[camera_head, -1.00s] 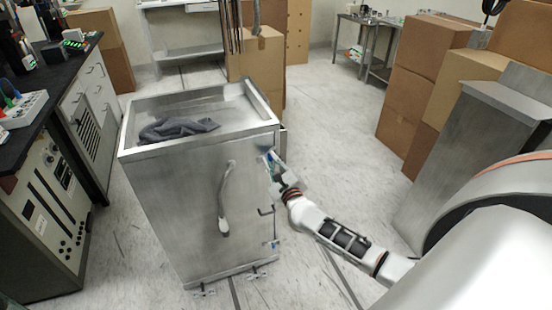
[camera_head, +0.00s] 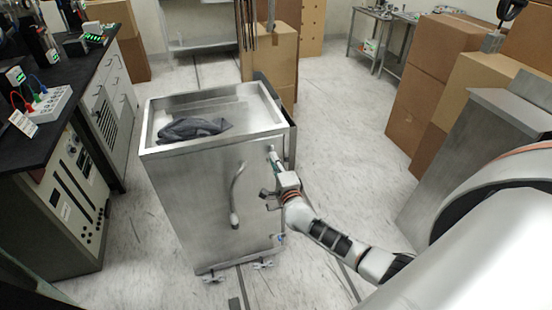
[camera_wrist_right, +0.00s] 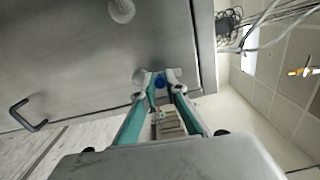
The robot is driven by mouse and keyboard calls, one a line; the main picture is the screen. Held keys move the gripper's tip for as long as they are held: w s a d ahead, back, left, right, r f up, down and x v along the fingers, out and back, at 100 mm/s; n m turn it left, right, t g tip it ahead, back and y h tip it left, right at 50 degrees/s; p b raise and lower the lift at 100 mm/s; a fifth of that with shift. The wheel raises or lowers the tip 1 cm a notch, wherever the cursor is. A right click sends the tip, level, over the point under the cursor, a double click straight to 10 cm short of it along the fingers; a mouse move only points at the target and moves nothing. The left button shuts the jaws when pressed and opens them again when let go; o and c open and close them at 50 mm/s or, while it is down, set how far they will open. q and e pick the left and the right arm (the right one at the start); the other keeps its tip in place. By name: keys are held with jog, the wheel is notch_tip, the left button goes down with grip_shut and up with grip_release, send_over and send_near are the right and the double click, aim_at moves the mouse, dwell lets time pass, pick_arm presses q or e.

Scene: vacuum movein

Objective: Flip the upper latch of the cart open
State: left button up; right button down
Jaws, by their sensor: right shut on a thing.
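The metal cart (camera_head: 185,205) stands in the middle of the head view, its front door facing me. A curved grey handle (camera_head: 237,195) is on the door. My right gripper (camera_head: 272,158) is at the upper right edge of the door. The fingers hide most of this latch. A lower latch (camera_head: 278,239) with a blue part shows near the cart's bottom right. My left gripper is out of view.
A dark cloth (camera_head: 193,128) lies in the cart's open top. A dark-topped bench (camera_head: 75,75) stands left and stacked cardboard boxes (camera_head: 418,85) stand right. The floor (camera_head: 345,140) between cart and right boxes is clear. A dark bracket (camera_wrist_right: 28,115) sticks out from the panel.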

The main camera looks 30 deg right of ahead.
jog(key=shift+a+n, duration=0.15)
jog(key=shift+n, duration=0.25)
jog(key=c, duration=2)
grip_release()
jog(key=shift+c, duration=0.2)
jog(key=v, duration=1.2)
